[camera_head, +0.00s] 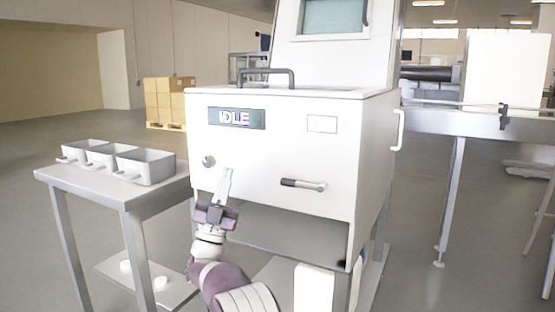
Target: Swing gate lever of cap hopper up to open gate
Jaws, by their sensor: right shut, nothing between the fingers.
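The gate lever (303,184) is on the front face of a white machine (270,145), which appears to be the cap hopper. The lever lies nearly level, its dark grip at the left and its bright metal part ending in a round end at the right. My right gripper (228,172) is shut and empty in front of the machine's face, to the left of the lever and apart from it. Its fingers point up, just right of a round grey knob (208,161). My left gripper is not in view.
A display (236,118) on the machine reads IDLE. A dark handle (266,78) stands on its top edge and a pale handle (398,130) on its right side. A conveyor (470,125) stands at right.

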